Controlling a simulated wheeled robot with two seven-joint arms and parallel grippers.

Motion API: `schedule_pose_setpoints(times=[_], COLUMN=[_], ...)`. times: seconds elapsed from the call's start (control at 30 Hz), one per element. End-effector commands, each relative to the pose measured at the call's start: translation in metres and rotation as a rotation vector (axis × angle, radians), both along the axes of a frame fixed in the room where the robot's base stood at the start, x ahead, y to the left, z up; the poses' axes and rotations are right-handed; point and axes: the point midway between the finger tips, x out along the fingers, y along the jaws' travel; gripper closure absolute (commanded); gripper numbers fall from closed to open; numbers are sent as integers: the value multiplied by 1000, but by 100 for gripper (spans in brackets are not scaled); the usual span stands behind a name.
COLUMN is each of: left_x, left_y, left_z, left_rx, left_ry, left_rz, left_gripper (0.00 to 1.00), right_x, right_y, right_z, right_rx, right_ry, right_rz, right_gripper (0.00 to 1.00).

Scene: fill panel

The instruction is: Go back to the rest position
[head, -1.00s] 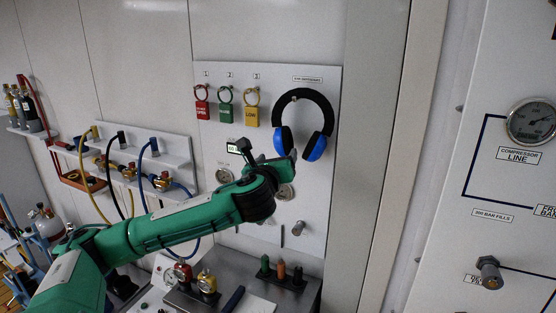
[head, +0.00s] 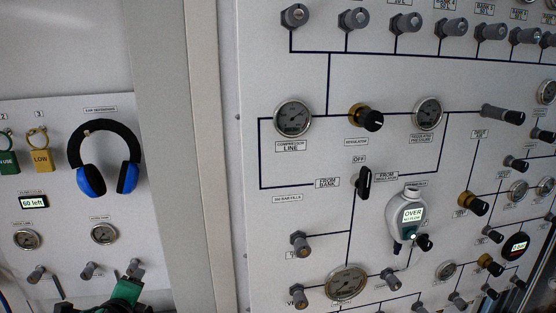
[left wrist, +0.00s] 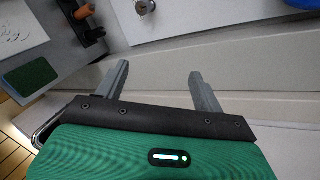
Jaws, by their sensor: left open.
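My left gripper (left wrist: 158,70) is open in the left wrist view, with its two grey fingers apart and nothing between them. In the head view only a green part of my left arm (head: 125,293) shows at the bottom left edge, below the panel with the ear defenders; the fingers are hard to make out there. My right gripper is in neither view.
The fill panel (head: 330,230) with gauges and valves fills the right. The wrist view shows a bench with an orange-topped plug (left wrist: 85,12) and a green pad (left wrist: 28,76).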

Motion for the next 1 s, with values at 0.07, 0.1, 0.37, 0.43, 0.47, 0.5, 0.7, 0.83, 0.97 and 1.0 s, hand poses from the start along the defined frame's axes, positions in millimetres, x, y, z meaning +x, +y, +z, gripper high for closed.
schedule_pose_setpoints(times=[0.07,0.1,0.37,0.43,0.47,0.5,0.7,0.83,0.97,1.0], left_x=[-22,-33,-118,-143,-155,-169,-232,-265,-295,-302], left_y=[-18,-26,-67,-75,-79,-83,-97,-103,-107,-109], left_z=[-35,-49,-131,-149,-156,-165,-194,-205,-213,-218], left_rx=[-162,-243,-728,-845,-894,-955,-1178,-1271,-1341,-1356], left_ry=[46,67,209,246,260,278,340,360,370,372], left_rz=[46,77,365,469,517,580,879,1046,1207,1249], left_gripper=[31,31,31,31,31,31,31,31,31,31], right_x=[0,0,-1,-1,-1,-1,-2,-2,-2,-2], right_y=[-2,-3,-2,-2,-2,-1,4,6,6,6], right_z=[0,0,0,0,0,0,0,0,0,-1], right_rx=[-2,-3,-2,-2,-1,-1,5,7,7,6], right_ry=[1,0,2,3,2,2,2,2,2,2], right_rz=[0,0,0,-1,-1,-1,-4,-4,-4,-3], right_gripper=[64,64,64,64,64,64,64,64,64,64])
